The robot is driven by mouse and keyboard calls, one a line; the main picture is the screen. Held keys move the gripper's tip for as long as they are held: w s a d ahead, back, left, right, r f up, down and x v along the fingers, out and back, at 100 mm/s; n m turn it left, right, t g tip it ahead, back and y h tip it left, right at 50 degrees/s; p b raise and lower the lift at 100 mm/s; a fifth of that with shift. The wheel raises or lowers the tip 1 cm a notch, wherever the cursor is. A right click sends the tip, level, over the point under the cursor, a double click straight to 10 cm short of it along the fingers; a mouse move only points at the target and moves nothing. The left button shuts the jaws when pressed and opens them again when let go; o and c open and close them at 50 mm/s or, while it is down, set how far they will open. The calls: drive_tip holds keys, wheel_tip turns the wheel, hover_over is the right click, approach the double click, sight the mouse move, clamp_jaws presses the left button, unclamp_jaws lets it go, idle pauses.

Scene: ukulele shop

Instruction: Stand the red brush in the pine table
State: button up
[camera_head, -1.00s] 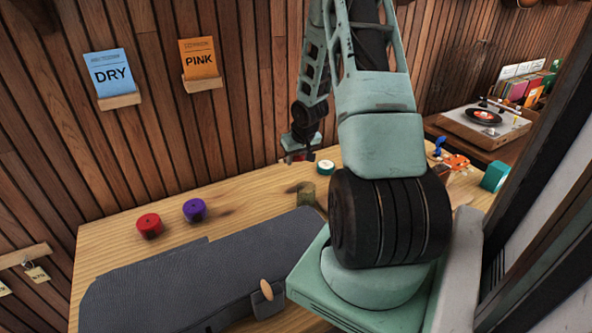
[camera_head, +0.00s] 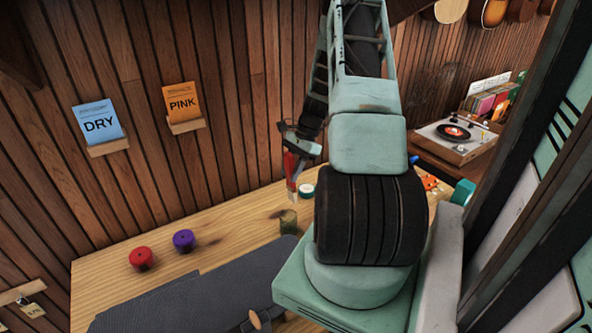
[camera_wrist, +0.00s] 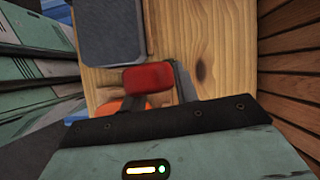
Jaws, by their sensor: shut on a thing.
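My gripper (camera_head: 297,150) is shut on the red brush (camera_head: 291,172). In the head view the brush hangs down from the jaws nearly upright, with its pale end lowest. It is above the far part of the pine table (camera_head: 215,245) and looks apart from it. In the wrist view the red end of the brush (camera_wrist: 148,78) sits between the fingers, with the wood of the table (camera_wrist: 222,70) beyond.
A green-and-white roll (camera_head: 307,190) is near the brush. A dark grey case (camera_head: 190,300) covers the front. A record player (camera_head: 452,137) stands at the right. The plank wall is close behind.

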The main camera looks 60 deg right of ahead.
sight(290, 199)
drive_tip(key=shift+w+a+r+m+t, duration=0.15)
drive_tip(key=shift+w+r+m+t, duration=0.25)
drive_tip(key=shift+r+m, duration=0.3)
drive_tip(key=shift+f+b, duration=4.1)
drive_tip(key=shift+f, duration=2.15)
drive_tip(key=o, duration=1.1)
drive_tip(key=shift+r, duration=0.1)
drive_tip(key=b+v, duration=0.1)
drive_tip(key=v, duration=0.4)
drive_tip(key=b+v, duration=0.1)
drive_tip(key=v, duration=0.5)
drive_tip(key=b+v, duration=0.1)
drive_tip(key=v, duration=0.5)
drive_tip(key=shift+s+d+b, duration=0.15)
drive_tip(key=shift+d+b, duration=0.2)
drive_tip(key=shift+d, duration=0.05)
